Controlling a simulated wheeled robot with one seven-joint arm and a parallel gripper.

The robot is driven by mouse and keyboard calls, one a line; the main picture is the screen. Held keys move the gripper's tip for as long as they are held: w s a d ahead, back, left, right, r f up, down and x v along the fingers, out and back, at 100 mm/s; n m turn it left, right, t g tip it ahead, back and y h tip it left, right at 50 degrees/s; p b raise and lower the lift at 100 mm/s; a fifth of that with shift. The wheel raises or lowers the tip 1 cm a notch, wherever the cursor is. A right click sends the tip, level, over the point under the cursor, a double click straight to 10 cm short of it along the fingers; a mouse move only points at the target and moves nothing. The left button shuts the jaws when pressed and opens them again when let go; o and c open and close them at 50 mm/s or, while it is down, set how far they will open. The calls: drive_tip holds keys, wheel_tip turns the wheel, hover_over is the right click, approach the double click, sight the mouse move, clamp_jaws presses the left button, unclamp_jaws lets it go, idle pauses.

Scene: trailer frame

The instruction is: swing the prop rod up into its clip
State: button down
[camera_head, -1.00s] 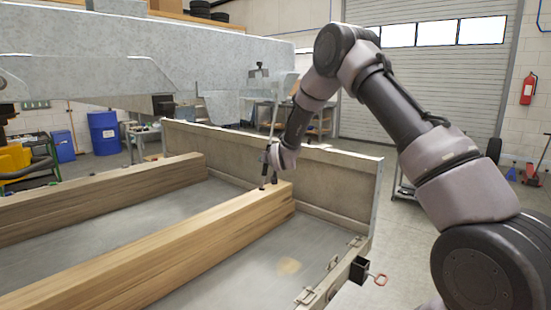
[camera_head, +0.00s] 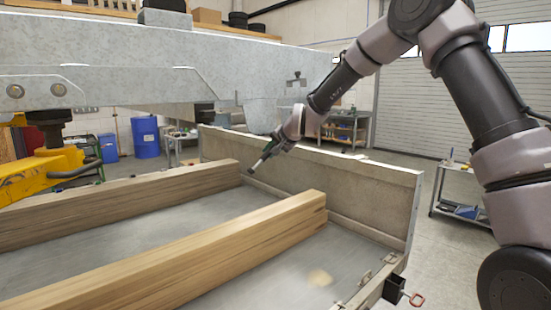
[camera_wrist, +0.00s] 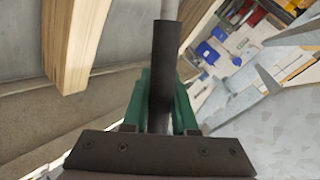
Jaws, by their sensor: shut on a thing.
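My gripper (camera_head: 276,146) is above the trailer bed, near the grey end panel. In the wrist view, its green fingers (camera_wrist: 184,108) are shut on a black sleeve around the prop rod (camera_wrist: 160,70). The rod's bare grey part runs on to the top edge of that view. In the head view, a short piece of the rod (camera_head: 257,164) slants down and left from my gripper and ends in a dark tip. A small bracket that looks like the clip (camera_head: 296,79) is on the galvanised beam, above my gripper and apart from it. The rod's hinge cannot be made out.
The galvanised beam (camera_head: 150,85) hangs over the bed. Two wooden beams (camera_head: 200,250) lie along the bed, with bare floor between them. The end panel (camera_head: 350,185) stands behind. A yellow machine part (camera_head: 40,175) is at the left.

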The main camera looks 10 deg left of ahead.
drive_tip(key=shift+s+a+r, duration=0.2)
drive_tip(key=shift+s+r, duration=0.05)
drive_tip(key=shift+r, duration=0.2)
drive_tip(key=c, duration=0.7)
unclamp_jaws()
drive_tip(key=v, duration=1)
drive_tip(key=shift+d+r, duration=0.2)
drive_tip(key=shift+d, duration=0.2)
drive_tip(key=shift+s, duration=0.15)
